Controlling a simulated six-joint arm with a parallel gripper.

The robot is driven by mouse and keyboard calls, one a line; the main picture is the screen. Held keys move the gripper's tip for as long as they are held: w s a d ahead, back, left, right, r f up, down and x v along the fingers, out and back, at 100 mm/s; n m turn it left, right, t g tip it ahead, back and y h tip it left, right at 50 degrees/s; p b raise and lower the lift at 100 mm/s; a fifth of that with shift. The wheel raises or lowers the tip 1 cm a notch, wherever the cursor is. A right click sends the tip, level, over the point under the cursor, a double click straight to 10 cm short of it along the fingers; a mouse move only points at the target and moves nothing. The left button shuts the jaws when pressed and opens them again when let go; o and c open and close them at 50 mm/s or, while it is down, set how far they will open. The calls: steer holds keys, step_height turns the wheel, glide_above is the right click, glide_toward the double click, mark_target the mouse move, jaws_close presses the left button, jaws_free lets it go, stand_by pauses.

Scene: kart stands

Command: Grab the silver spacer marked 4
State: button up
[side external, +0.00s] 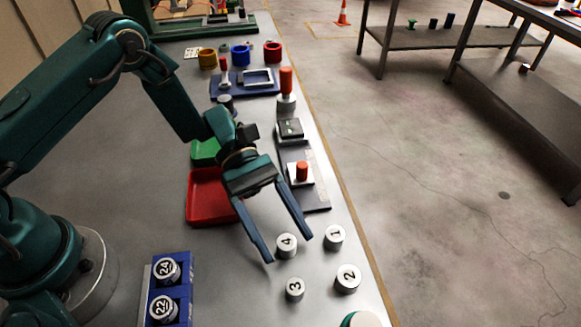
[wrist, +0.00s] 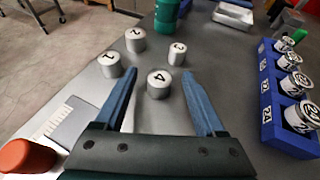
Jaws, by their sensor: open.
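The silver spacer marked 4 (side external: 287,246) stands upright on the grey table among the other numbered spacers. My gripper (side external: 289,249) is open and empty, its two blue fingers reaching down toward that spacer. In the wrist view the spacer marked 4 (wrist: 158,84) lies ahead, between the lines of the fingers, with its numbered top visible. The fingers of my gripper (wrist: 160,75) also show there, one on each side of it. I cannot tell whether the fingertips reach down to its height.
Spacers marked 1 (side external: 334,238), 2 (side external: 348,279) and 3 (side external: 295,290) stand close by. A blue rack (side external: 186,290) holds spacers marked 24 and 22. A red tray (side external: 207,197) lies behind my gripper. The table's edge is close on the right.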

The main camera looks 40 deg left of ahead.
jaws_close()
steer(key=shift+r, duration=0.1)
